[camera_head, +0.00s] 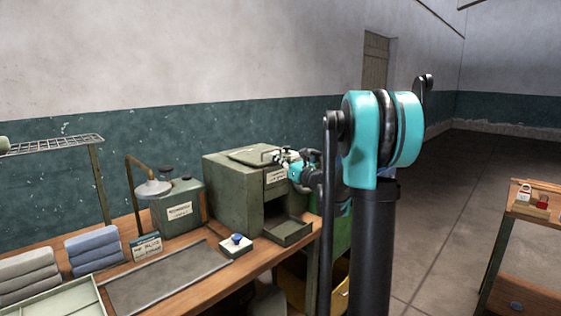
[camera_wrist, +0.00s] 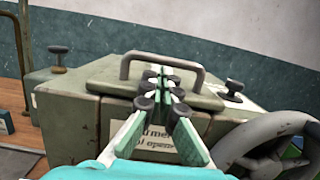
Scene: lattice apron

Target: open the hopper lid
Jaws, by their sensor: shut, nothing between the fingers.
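The hopper is a grey-green metal machine (camera_head: 230,195) on the workbench. Its lid (camera_head: 253,154) lies flat and closed on top; in the wrist view the lid (camera_wrist: 104,77) carries a grey bow handle (camera_wrist: 197,74). My gripper (camera_wrist: 160,78) is shut and empty. Its tips are over the lid's front edge, in line with the gap between the handle's legs, below the bar in the picture. I cannot tell whether they touch the handle. In the head view my gripper (camera_head: 278,158) is at the lid's right front side, and my arm partly hides the machine's right side.
A handwheel (camera_wrist: 265,145) is close to the right of my gripper. A black knob (camera_wrist: 233,87) stands right of the lid. A grey-green canister (camera_head: 180,207), a blue-knobbed box (camera_head: 236,245) and folded towels (camera_head: 93,250) share the workbench (camera_head: 200,296).

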